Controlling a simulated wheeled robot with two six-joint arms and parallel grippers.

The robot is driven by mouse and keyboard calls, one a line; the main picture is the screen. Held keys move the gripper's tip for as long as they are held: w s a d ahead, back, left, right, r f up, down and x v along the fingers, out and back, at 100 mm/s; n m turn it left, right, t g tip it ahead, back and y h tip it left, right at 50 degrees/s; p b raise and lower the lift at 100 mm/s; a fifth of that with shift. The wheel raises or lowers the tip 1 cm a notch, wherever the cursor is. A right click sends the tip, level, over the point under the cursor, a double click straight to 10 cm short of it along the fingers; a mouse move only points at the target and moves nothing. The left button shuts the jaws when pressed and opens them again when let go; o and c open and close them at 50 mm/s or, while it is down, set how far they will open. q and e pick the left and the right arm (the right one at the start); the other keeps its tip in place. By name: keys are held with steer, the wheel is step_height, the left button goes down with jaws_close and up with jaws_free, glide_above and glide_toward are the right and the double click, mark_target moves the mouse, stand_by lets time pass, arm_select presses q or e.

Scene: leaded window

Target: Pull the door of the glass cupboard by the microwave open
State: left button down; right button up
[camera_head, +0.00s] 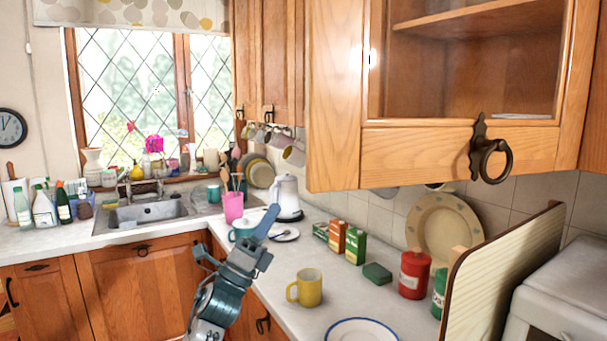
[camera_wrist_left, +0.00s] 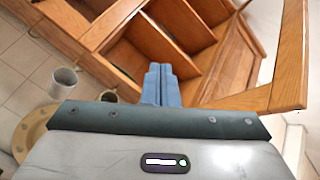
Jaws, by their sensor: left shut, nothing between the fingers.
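The glass cupboard (camera_head: 338,100) hangs at the upper right in the head view, with shelves showing behind its framed front. A dark ring handle (camera_head: 490,158) sits on the door's bottom rail (camera_head: 420,148). I cannot tell whether the door is fully closed. My left gripper (camera_head: 267,222) is shut and empty over the counter, lower and to the left of the handle in the picture. Its blue fingers (camera_wrist_left: 160,86) show in the left wrist view against the wooden frame and shelves (camera_wrist_left: 145,45), with no handle between them. My right gripper is out of view. The white microwave (camera_head: 560,300) is at the lower right.
A patterned board (camera_head: 505,275) stands beside the microwave. The counter holds a yellow mug (camera_head: 308,287), a rimmed plate (camera_head: 360,330), a red canister (camera_head: 414,273), small boxes (camera_head: 355,245) and a white kettle (camera_head: 287,197). Mugs (camera_head: 293,153) hang under the far cupboard.

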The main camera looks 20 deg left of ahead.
arm_select(q)
steer(key=s+r+n+g+h, duration=0.2)
steer(key=s+r+n+g, duration=0.3)
steer(key=r+n+g, duration=0.7)
steer(key=s+r+n+g+h, duration=0.2)
steer(key=s+r+n+g, duration=0.25)
steer(key=n+g, duration=1.25)
steer(key=s+d+n+t+p, duration=0.1)
steer(key=s+d+n+p, duration=0.1)
steer(key=s+d+p, duration=0.2)
steer(key=d+p, duration=0.3)
steer(key=d, duration=0.5)
steer(key=shift+r+t, duration=0.25)
steer(key=shift+t, duration=0.15)
steer(key=shift+d, duration=0.15)
steer(key=shift+s, duration=0.1)
